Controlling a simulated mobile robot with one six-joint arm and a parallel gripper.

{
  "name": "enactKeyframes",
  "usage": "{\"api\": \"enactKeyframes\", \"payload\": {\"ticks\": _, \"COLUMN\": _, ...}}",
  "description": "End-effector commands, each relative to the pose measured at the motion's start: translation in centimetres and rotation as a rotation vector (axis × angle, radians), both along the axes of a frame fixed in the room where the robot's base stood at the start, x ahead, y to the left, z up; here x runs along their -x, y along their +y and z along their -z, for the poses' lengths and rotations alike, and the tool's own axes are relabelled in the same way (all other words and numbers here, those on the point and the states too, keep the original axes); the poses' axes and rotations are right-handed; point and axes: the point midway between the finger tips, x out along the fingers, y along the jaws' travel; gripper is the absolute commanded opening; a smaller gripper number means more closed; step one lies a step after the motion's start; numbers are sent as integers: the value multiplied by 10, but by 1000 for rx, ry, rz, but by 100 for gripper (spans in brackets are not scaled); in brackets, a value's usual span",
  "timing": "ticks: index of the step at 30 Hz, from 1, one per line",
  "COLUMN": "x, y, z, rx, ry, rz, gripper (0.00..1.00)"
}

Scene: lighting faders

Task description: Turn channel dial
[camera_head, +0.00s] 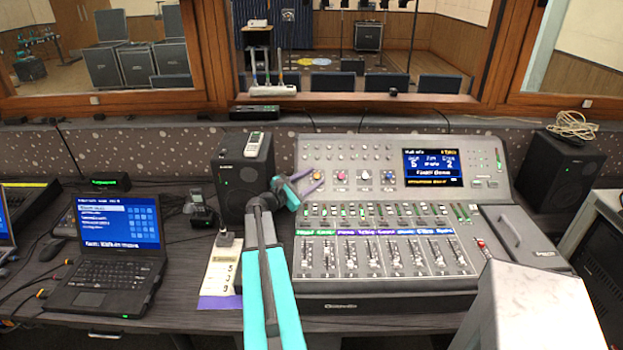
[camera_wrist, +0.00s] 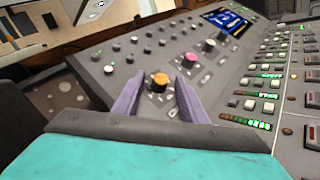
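The mixing console (camera_head: 480,281) stands on the desk, with a row of coloured dials on its sloped upper panel. The leftmost is an orange dial (camera_head: 317,175), also in the wrist view (camera_wrist: 159,80). To its right are a pink dial (camera_head: 341,177), a pale dial (camera_head: 365,177) and a blue dial (camera_head: 388,178). My gripper (camera_head: 318,179) is open, its two purple fingers apart. In the wrist view my gripper (camera_wrist: 158,84) has the orange dial showing between its fingertips, with gaps on both sides. I cannot tell whether the tips reach down beside it.
The console screen (camera_head: 433,167) is lit, right of the dials. Faders (camera_head: 374,258) fill the lower panel. A black speaker (camera_head: 243,178) stands left of the console, close to my arm. A laptop (camera_head: 110,245) sits further left. A window frame rises behind.

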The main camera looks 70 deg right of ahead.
Motion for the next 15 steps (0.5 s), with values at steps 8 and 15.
{"api": "enactKeyframes", "payload": {"ticks": 8, "x": -1, "y": 0, "z": 0, "rx": 0, "ry": 0, "rz": -1, "gripper": 13}}
{"api": "enactKeyframes", "payload": {"ticks": 15, "x": -2, "y": 0, "z": 0, "rx": -1, "ry": -5, "rz": 5, "gripper": 0}}
